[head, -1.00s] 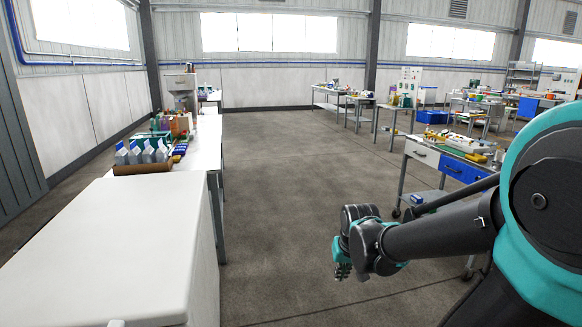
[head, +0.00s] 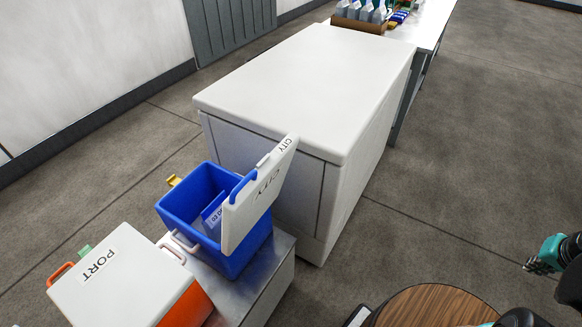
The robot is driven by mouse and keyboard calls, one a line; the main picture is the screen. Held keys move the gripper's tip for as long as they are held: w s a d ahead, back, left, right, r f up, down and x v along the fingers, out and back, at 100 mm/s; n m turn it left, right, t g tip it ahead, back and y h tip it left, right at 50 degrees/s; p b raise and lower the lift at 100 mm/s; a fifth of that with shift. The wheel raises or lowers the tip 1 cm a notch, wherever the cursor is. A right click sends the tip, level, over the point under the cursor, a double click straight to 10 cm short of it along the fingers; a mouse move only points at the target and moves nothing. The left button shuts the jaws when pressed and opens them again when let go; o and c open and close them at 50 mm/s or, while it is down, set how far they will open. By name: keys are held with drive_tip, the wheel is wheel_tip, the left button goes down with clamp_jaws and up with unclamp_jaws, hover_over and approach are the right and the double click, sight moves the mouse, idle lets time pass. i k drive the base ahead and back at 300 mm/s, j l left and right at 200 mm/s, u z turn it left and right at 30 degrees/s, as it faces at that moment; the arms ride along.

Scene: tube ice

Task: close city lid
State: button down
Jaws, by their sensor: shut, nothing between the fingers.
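The city box (head: 172,207) is a blue open-topped bin at the lower left of the head view. Its white lid (head: 258,197), marked CITY, stands raised on the bin's right side, with a blue handle at its left edge. My gripper (head: 537,266) is at the far right edge, well apart from the bin and lid. It is shut and empty.
A closed box marked PORT (head: 120,280) stands left of the blue bin. Both are on a metal stand (head: 262,276). A large white chest (head: 310,80) stands behind. A round wooden top (head: 435,308) is at the bottom. Floor is clear at right.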

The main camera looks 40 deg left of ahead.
sight(246, 202)
drive_tip(key=l+u, duration=0.1)
drive_tip(key=u, duration=0.25)
drive_tip(key=l+u, duration=0.15)
drive_tip(key=u, duration=0.2)
drive_tip(key=l+u, duration=0.1)
drive_tip(key=u, duration=1.65)
